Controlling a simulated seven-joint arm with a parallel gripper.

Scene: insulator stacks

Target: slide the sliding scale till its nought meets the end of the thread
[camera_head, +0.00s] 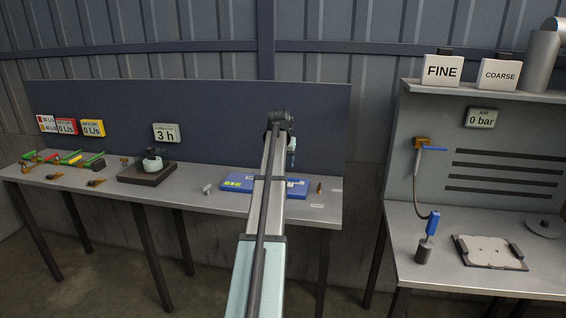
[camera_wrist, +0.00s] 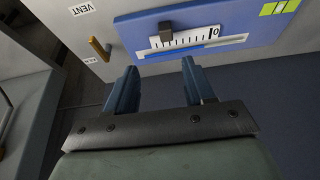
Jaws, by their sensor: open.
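The sliding scale (camera_wrist: 190,38) is a white strip with black ticks on a blue board (camera_wrist: 130,32) in the wrist view. Its nought (camera_wrist: 215,31) is at the right end, and a dark knob (camera_wrist: 166,34) stands near its left end. A thin strip with blue in it runs just below the scale; I cannot make out where a thread ends. My gripper (camera_wrist: 160,66) is open and empty, its fingers apart just short of the board, with the knob roughly ahead of the gap. In the head view my arm hides the middle of the blue board (camera_head: 235,183).
A small brown-orange peg (camera_wrist: 99,48) and a VENT label (camera_wrist: 82,9) are left of the board. A green-yellow label (camera_wrist: 280,7) is on the board's right. In the head view, a grey bench (camera_head: 190,193) also bears a dark-based instrument (camera_head: 148,174) further left.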

